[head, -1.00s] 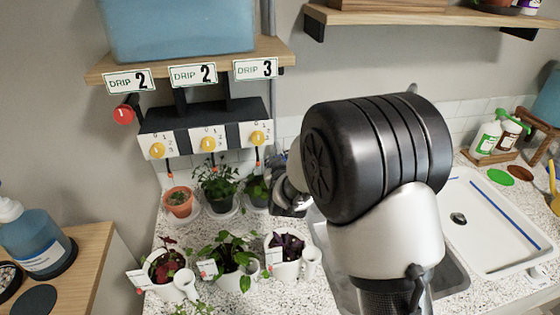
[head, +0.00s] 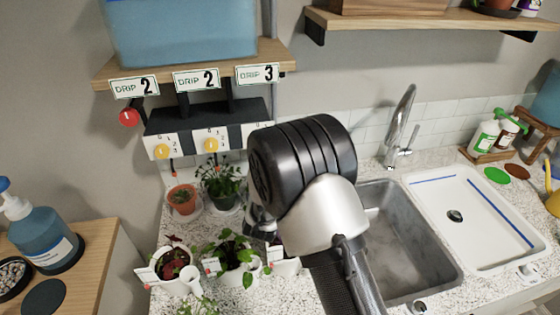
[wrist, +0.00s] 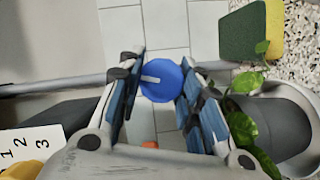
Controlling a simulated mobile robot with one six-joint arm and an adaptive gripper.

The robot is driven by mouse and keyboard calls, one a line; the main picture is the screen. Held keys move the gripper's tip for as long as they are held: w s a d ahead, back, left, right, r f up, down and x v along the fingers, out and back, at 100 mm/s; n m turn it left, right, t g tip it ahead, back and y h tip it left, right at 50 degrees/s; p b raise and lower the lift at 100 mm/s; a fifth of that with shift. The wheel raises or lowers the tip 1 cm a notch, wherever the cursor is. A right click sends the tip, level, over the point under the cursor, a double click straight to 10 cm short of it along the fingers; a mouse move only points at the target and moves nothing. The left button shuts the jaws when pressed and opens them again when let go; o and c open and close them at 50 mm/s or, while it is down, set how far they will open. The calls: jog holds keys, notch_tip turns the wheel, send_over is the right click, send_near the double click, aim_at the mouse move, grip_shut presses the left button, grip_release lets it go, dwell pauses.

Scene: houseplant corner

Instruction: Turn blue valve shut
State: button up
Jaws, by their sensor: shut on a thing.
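The blue valve (wrist: 160,84) is a round blue knob with a short pale mark on its face. It sits on a grey pipe (wrist: 72,88) that runs across the wrist view. My gripper (wrist: 163,75) has its two blue-padded fingers on either side of the knob and is shut on it. The pale mark lies roughly along the pipe's line in that view. In the head view my arm hides the valve and most of the gripper.
A dial box with yellow knobs (head: 162,151) and a red knob (head: 129,117) are left of my arm. Potted plants (head: 183,199) crowd the counter below. A green-yellow sponge (wrist: 252,42) is near the valve. The sink (head: 410,240) lies right.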

jog(key=shift+n+t+h, duration=0.3)
jog(key=shift+n, duration=0.6)
jog(key=o, duration=1.1)
